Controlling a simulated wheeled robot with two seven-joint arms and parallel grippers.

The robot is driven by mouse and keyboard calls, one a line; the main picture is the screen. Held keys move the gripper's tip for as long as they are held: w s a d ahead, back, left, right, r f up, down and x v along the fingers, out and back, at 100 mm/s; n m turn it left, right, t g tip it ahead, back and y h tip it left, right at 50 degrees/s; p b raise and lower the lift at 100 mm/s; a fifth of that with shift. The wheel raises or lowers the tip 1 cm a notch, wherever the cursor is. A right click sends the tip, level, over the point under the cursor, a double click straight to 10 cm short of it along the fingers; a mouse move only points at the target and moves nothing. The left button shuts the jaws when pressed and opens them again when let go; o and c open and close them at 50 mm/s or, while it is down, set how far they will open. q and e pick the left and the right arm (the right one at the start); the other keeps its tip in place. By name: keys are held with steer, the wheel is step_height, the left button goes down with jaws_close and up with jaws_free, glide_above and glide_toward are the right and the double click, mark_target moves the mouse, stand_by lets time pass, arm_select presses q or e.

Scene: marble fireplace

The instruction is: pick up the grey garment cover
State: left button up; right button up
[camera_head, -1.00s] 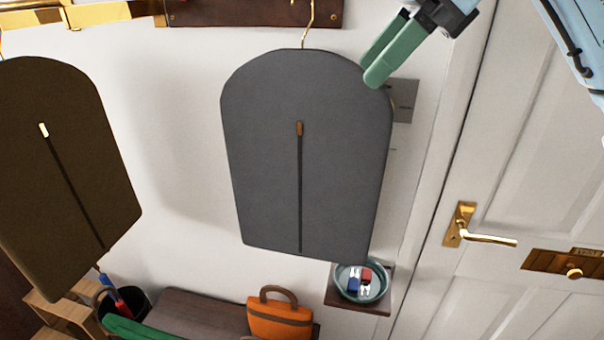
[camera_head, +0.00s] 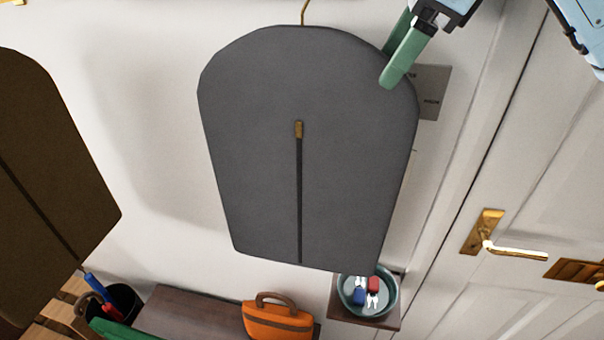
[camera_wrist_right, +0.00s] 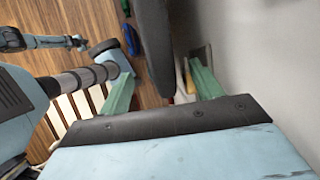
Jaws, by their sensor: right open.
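The grey garment cover (camera_head: 255,150) hangs upright from a brass-coloured hook at the top, with a dark vertical zip down its middle. My right gripper (camera_head: 392,66) is open at the cover's upper right edge. One green finger overlaps the cover's front; the other is partly hidden behind its edge. In the right wrist view the cover (camera_wrist_right: 154,40) shows edge-on, between the two open fingers of the right gripper (camera_wrist_right: 160,72). I see a gap on the left finger's side.
A brown garment cover (camera_head: 50,160) hangs at the left. A white door with a brass handle (camera_head: 490,235) is at the right. Below are an orange bag (camera_head: 278,322), a dish with small items (camera_head: 390,300) and a dark bin (camera_head: 125,300). A grey wall plate (camera_head: 432,90) sits behind the gripper.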

mark_target(373, 84)
steer(key=x, duration=0.4)
steer(key=shift+a+p, duration=0.2)
steer(key=shift+p, duration=0.15)
steer(key=shift+w+a+f, duration=0.15)
steer(key=shift+f, duration=0.4)
arm_select(q)
steer(key=shift+w+d+r, duration=0.1)
steer(key=shift+w+r, duration=0.1)
steer(key=shift+w, duration=0.25)
steer(key=shift+w+r, duration=0.2)
steer(key=shift+w, duration=0.25)
arm_select(e)
jaws_close()
